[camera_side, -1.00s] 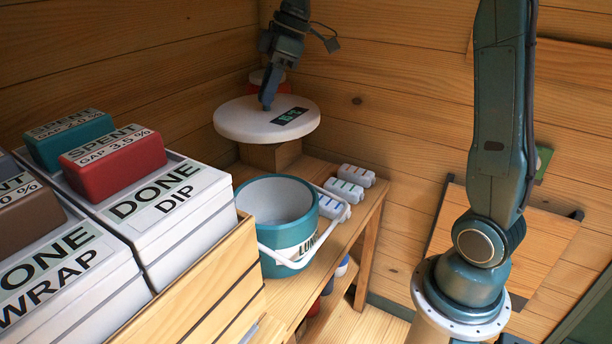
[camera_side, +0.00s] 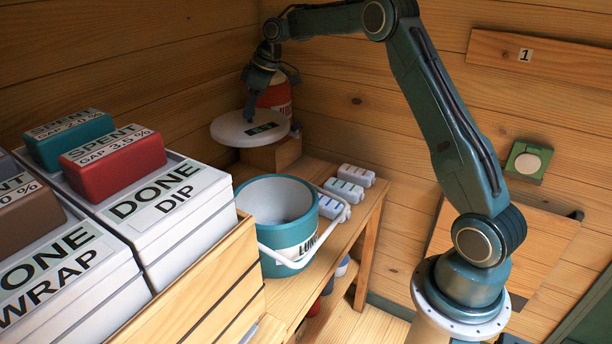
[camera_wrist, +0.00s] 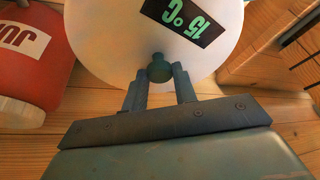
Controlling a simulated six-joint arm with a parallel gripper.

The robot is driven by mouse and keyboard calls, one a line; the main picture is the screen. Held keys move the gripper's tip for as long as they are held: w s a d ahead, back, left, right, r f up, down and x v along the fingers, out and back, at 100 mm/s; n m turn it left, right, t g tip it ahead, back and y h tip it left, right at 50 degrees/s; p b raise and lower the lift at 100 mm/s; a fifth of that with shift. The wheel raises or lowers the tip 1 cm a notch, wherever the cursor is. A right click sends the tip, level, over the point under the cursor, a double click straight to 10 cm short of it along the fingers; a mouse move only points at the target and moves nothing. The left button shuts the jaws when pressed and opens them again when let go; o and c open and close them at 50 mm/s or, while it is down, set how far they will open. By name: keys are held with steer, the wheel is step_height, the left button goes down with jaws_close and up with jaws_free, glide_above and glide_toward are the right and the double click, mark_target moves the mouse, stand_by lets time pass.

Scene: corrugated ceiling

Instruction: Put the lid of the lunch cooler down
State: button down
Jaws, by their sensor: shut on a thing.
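The lid (camera_side: 228,131) is a white disc with a dark temperature label. It is at the back of the bench, in front of the wooden block's top left part; I cannot tell whether it touches the block. My gripper (camera_side: 250,112) is shut on the lid's small teal knob. In the wrist view the two fingers of my gripper (camera_wrist: 160,80) flank the knob, and the lid (camera_wrist: 105,35) fills the upper middle. The lunch cooler (camera_side: 283,240), a teal round tub with a white handle hanging at its front, stands open on the bench, nearer the camera.
A red jug (camera_side: 275,96) stands behind the lid and shows at left in the wrist view (camera_wrist: 45,60). The wooden block (camera_side: 283,154) is behind the cooler. Several small white packs (camera_side: 345,190) lie right of the cooler. Labelled white boxes (camera_side: 165,205) fill the left.

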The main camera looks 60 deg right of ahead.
mark_target(252, 116)
steer(key=shift+m+h, duration=0.3)
steer(key=shift+m, duration=0.3)
steer(key=w+d+f, duration=0.1)
steer(key=d+f, duration=0.1)
steer(key=w+d+f, duration=0.1)
steer(key=w+f, duration=0.1)
steer(key=shift+w+d+f, duration=0.2)
steer(key=shift+d+f, duration=0.15)
steer(key=shift+f, duration=0.05)
step_height(252, 116, down, 16)
steer(key=shift+r, duration=0.15)
steer(key=shift+f, duration=2.1)
steer(key=shift+f, duration=0.15)
steer(key=c, duration=1.1)
jaws_free()
